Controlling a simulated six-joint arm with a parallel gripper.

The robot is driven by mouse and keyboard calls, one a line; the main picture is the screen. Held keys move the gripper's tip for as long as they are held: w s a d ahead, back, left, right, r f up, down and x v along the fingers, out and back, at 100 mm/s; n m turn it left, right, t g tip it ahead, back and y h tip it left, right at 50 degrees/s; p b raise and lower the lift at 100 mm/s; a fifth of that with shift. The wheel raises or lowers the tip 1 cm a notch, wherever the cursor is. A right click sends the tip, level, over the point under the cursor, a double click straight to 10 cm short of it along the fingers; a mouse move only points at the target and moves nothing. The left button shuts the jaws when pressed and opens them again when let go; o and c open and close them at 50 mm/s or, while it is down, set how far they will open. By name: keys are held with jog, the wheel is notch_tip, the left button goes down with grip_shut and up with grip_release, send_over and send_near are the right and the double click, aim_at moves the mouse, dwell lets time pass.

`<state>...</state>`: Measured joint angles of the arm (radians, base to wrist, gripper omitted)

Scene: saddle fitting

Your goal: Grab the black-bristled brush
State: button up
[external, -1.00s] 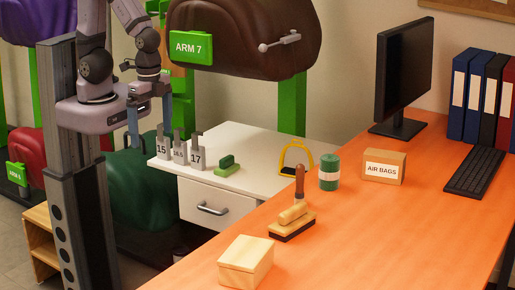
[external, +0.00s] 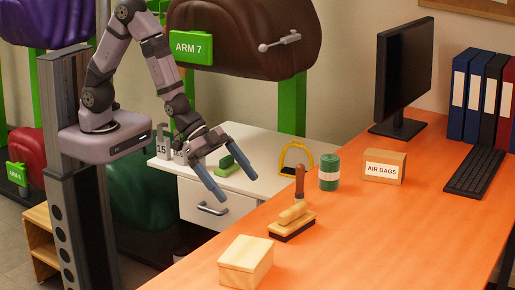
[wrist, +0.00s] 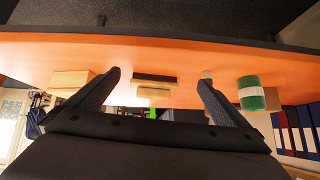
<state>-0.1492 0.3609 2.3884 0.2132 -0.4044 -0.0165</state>
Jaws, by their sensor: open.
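The black-bristled brush (external: 292,222) lies on the orange desk, with a pale wooden body on top and dark bristles beneath. In the wrist view the brush (wrist: 153,92) appears between my fingers, ahead of them and apart from them. My gripper (external: 238,189) is open and empty, fingers spread and pointing down to the right. It hangs in the air left of the brush, near the desk's left edge in the external view. The gripper also shows in the wrist view (wrist: 160,80), with nothing between the fingers.
A wooden box (external: 246,262) stands in front of the brush. An upright brown-handled tool (external: 299,182) stands just behind it. A green-and-white roll (external: 329,172) and an air bags box (external: 384,167) are farther back. A green brush (external: 235,165) sits on the white cabinet.

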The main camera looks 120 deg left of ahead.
aim_at(297, 223)
jog(key=w+f+t+b, duration=0.1)
jog(key=w+t, duration=0.1)
jog(key=w+f+t+h+b, duration=0.1)
jog(key=w+b, duration=0.1)
jog(key=w+f+t+b, duration=0.2)
jog(key=w, duration=0.1)
jog(key=shift+w+a+f+m+t, duration=0.1)
jog(key=shift+a+m+t, duration=0.2)
jog(key=shift+a, duration=0.05)
jog(key=shift+w+f+t+h+b, duration=0.1)
jog(key=shift+w+t+h+b, duration=0.25)
jog(key=shift+t+h+b, duration=0.45)
jog(key=shift+r+t+b, duration=0.3)
jog(key=shift+t+b, duration=0.2)
jog(key=shift+t, duration=0.3)
jog(key=w, duration=0.4)
jog(key=w+p, duration=0.1)
jog(key=w, duration=0.1)
jog(key=shift+w+d, duration=0.2)
jog(key=shift+d, duration=0.2)
jog(key=shift+w+d+f+p, duration=0.1)
jog(key=shift+w+d+p, duration=0.05)
jog(key=shift+w, duration=0.75)
jog(key=shift+w+d+f+p, duration=0.1)
jog(key=shift+w+p, duration=0.1)
jog(key=shift+w, duration=0.75)
jog(key=shift+w+d+f+p, duration=0.1)
jog(key=shift+w+d+p, duration=0.05)
jog(key=shift+w, duration=0.75)
jog(key=shift+c, duration=0.3)
